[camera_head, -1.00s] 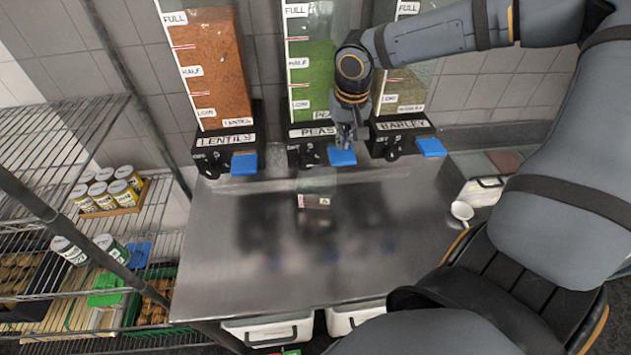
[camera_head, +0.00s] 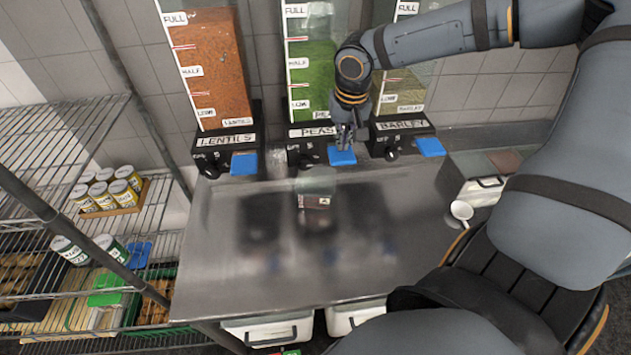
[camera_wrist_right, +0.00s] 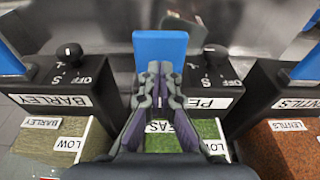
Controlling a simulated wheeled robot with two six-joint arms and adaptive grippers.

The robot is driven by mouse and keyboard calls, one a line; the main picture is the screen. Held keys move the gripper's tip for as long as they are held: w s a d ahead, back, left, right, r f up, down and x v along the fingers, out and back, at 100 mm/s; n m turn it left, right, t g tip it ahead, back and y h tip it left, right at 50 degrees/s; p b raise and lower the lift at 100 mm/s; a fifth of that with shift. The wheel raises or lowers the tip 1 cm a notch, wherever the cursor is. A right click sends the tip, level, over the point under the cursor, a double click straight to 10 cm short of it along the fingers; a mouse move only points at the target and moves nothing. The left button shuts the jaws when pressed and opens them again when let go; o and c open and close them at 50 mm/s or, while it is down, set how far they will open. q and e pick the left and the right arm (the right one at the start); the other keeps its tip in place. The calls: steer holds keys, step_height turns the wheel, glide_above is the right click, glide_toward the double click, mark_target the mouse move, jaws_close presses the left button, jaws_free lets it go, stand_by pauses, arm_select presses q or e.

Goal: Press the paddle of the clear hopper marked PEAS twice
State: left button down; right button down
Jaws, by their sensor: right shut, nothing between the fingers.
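The clear hopper marked PEAS (camera_head: 312,75) holds green peas and stands in the middle of three hoppers. Its blue paddle (camera_head: 341,157) sticks out from the black base. My right gripper (camera_head: 346,143) is shut and empty, with its fingers pointing down at the rear part of this paddle. In the right wrist view the closed fingertips (camera_wrist_right: 160,72) overlap the near edge of the blue paddle (camera_wrist_right: 160,47); I cannot tell whether they touch it. A clear jar (camera_head: 316,184) stands on the steel counter in front of the PEAS hopper. My left gripper is out of view.
The LENTILS hopper (camera_head: 218,75) is on the left and the BARLEY hopper (camera_head: 404,100) on the right, each with a blue paddle. The steel counter (camera_head: 225,235) is mostly clear. A wire shelf with cans (camera_head: 103,190) is on the left.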

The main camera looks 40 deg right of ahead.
mark_target(342, 154)
stand_by(0.3)
steer(key=shift+f+b, duration=1.3)
steer(key=shift+f, duration=1)
steer(key=shift+r, duration=0.25)
step_height(342, 154, up, 4)
steer(key=p, duration=0.4)
steer(key=shift+r+p, duration=0.15)
steer(key=shift+p, duration=0.2)
steer(key=shift+f, duration=0.25)
